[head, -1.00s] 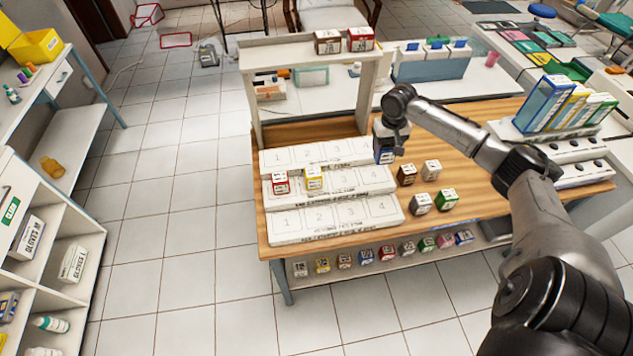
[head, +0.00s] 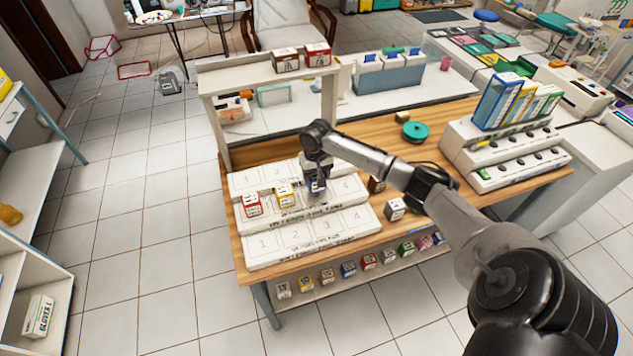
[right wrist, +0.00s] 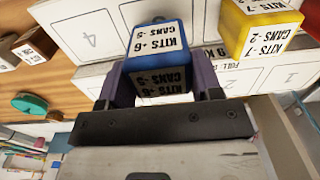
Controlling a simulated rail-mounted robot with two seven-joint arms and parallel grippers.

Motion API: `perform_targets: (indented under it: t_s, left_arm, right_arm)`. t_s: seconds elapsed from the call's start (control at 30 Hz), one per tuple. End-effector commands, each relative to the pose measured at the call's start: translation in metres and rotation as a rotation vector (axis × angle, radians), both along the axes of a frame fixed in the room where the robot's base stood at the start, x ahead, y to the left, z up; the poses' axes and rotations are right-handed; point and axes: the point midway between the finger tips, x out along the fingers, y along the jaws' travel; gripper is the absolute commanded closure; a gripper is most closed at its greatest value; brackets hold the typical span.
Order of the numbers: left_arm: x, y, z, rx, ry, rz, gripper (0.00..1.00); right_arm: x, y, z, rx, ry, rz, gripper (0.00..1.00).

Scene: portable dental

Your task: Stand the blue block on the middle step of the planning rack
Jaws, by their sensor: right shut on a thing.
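The blue block (right wrist: 152,76) with a white labelled face is between the fingers of my right gripper (head: 316,182). It also shows in the head view (head: 317,188), mostly covered by the gripper. The gripper is shut on it. The planning rack (head: 335,233) is a white three-step stand with numbered slots. The block is at the middle step, right of the yellow block (head: 284,195), around the third slot. Whether its base touches the step cannot be told. A red block (head: 252,205) stands left of the yellow one. My left gripper is out of view.
A white block (head: 395,209) and a brown block (head: 377,184) stand on the wooden table right of the rack. A white shelf frame (head: 213,125) rises behind the rack. A binder stand (head: 460,135) is at the right. Several small blocks line the shelf below.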

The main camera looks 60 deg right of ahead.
Motion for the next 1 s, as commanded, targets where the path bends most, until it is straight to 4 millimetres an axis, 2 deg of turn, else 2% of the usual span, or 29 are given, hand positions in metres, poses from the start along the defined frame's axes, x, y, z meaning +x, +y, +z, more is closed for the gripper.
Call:
perform_targets:
  t_s: [0.27,0.67,0.7,0.93,1.0]
  left_arm:
    - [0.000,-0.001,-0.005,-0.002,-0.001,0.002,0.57]
    - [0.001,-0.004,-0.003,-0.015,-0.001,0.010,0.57]
    - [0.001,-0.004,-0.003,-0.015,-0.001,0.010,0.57]
    - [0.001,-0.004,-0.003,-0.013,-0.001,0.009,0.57]
    - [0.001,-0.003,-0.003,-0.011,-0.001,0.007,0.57]
  right_arm:
    - [-0.001,0.000,-0.034,-0.001,0.002,-0.001,0.66]
    - [-0.001,0.000,-0.037,-0.001,0.002,-0.001,0.66]
    - [-0.001,0.000,-0.038,-0.001,0.002,-0.001,0.39]
    - [-0.001,0.000,-0.037,-0.001,0.002,0.000,0.17]
    - [-0.001,0.000,-0.037,-0.001,0.002,0.000,0.15]
